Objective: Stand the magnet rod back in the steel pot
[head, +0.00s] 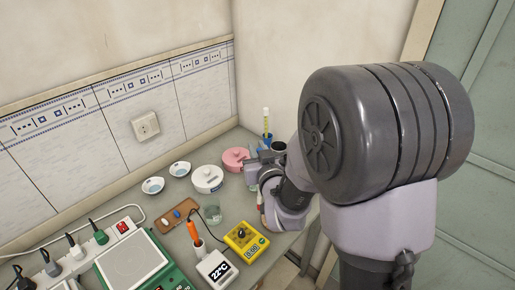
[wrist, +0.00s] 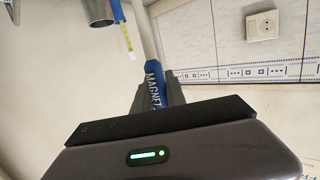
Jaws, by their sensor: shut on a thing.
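The magnet rod shows in the wrist view as a blue handle (wrist: 153,88) lettered "MAGNET", with a pale shaft running up from it. My gripper (wrist: 153,97) is shut on the blue handle. In the head view my gripper (head: 262,160) is at the right end of the bench, partly behind my arm, and I cannot clearly make out the rod there. A grey metal cylinder, which looks like the steel pot (wrist: 97,12), is cut off by the top edge of the wrist view, apart from the rod. It also shows in the head view (head: 279,146), just beyond my gripper.
A pink lidded pot (head: 235,158), a white pot (head: 207,178) and a glass beaker (head: 212,214) stand left of my gripper. A yellow meter (head: 246,240) and a white thermometer unit (head: 217,270) are nearer.

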